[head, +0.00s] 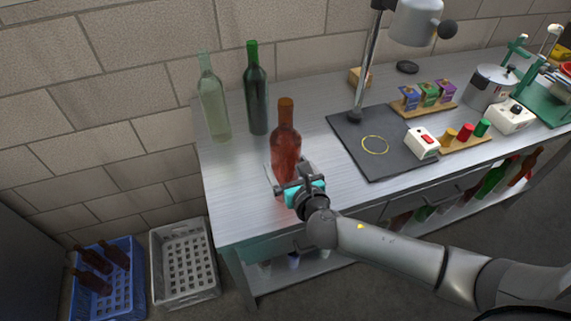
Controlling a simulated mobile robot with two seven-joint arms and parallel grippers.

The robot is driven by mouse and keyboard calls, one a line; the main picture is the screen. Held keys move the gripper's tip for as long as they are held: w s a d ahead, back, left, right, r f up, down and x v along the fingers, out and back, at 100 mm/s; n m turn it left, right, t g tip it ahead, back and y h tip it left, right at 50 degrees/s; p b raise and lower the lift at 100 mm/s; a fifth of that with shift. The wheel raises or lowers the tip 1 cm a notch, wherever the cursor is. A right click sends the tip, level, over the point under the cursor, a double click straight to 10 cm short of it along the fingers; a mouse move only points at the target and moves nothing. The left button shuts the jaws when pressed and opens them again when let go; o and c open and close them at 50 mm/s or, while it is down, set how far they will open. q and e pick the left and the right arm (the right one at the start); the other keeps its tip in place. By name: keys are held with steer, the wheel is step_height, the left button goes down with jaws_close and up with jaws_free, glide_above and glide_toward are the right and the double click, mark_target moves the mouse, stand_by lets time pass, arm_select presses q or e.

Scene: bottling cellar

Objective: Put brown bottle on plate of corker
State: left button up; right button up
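The brown bottle (286,143) stands upright on the metal workbench, near its front left part. My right gripper (286,176) is low at the bottle's near side, with its fingers around the lower body. The bottle's base is partly hidden by the gripper, and I cannot tell whether the fingers touch the glass. A stand with a grey head (416,22), which looks like the corker, rises to the right of the bottle. Its flat dark plate (350,140) bears a thin yellow ring (375,145) and no bottle. My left gripper is not in view.
A clear bottle (213,105) and a green bottle (257,95) stand behind left. A white switch box (422,142) sits at the plate's right edge. Coloured packs (428,94), a pot (490,88) and a green device (540,100) stand right. Crates (184,297) are on the floor.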

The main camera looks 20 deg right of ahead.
steer(key=shift+x, duration=0.95)
jaws_close()
steer(key=shift+w+r, duration=0.1)
steer(key=shift+r, duration=0.15)
